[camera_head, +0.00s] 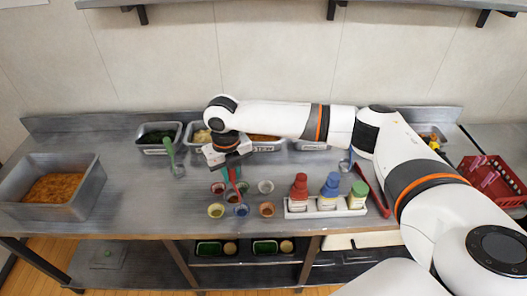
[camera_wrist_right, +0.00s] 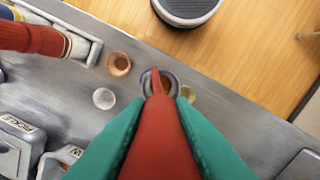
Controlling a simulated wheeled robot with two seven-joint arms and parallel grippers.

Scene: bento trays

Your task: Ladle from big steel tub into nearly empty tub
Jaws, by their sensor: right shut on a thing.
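The big steel tub (camera_head: 90,188) stands at the far left, with orange food inside. My right gripper (camera_head: 232,166) is above the small cups at mid-counter, well right of that tub. Its teal fingers (camera_wrist_right: 160,140) are shut on a red handle (camera_wrist_right: 155,125), which looks like a ladle's. A round steel rim (camera_wrist_right: 148,84) at the handle's tip may be its bowl, above the cups. Smaller steel tubs line the back, one with dark green food (camera_head: 155,151). My arm partly hides others, and I cannot tell which is nearly empty. My left gripper is out of view.
Several small cups, including an orange one (camera_head: 267,210), lie below my right gripper. A white rack (camera_head: 325,213) holds red, blue and green bottles. A red crate (camera_head: 490,180) is at right. Counter beside the big tub is clear.

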